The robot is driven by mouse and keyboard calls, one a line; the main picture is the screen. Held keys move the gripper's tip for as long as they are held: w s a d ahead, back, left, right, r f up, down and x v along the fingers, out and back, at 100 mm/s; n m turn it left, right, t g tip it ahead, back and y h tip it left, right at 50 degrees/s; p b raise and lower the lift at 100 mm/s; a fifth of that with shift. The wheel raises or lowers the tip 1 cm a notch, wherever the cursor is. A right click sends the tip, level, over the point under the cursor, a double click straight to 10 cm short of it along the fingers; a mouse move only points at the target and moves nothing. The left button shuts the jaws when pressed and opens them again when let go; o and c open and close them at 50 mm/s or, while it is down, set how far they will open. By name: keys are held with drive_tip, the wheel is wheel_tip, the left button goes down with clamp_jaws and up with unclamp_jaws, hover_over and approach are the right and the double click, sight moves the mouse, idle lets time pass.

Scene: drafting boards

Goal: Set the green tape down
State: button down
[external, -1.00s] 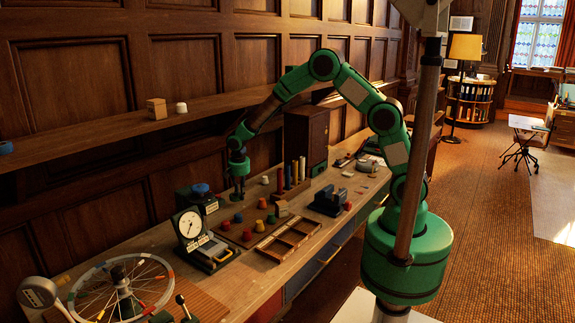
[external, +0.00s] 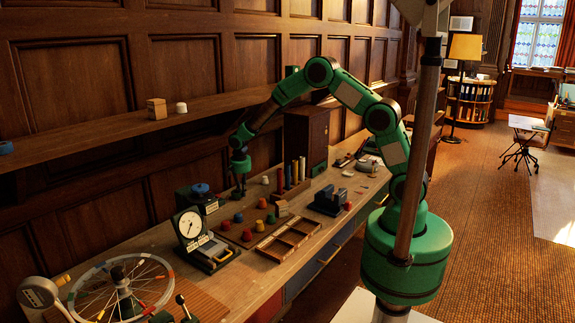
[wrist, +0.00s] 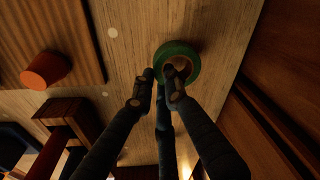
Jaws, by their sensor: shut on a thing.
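The green tape (wrist: 190,54) is a ring that shows in the wrist view, at the fingertips of my gripper (wrist: 163,85). My gripper is shut on its near side, and the fingers hide part of the ring. Pale wooden bench top lies behind the tape; I cannot tell whether the tape touches it. In the external view my gripper (external: 240,192) points down over the back of the bench, near the wall. The tape is too small to make out there.
An orange-red peg (wrist: 45,70) stands on a wooden board beside the gripper. The external view shows a dial gauge (external: 190,226), a compartment tray (external: 262,250), a blue-grey block (external: 329,200) and a dark cabinet (external: 306,135). The panelled wall is close behind.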

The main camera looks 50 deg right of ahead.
drive_tip(key=shift+f, duration=0.85)
drive_tip(key=shift+f, duration=0.15)
drive_tip(key=c, duration=1.8)
unclamp_jaws()
drive_tip(key=shift+o, duration=0.2)
drive_tip(key=shift+s+a+r+p, duration=0.1)
drive_tip(key=shift+r+p, duration=0.05)
drive_tip(key=shift+r, duration=0.95)
drive_tip(key=shift+s+a+r+p, duration=0.1)
drive_tip(key=shift+r+p, duration=0.05)
drive_tip(key=shift+r, duration=0.95)
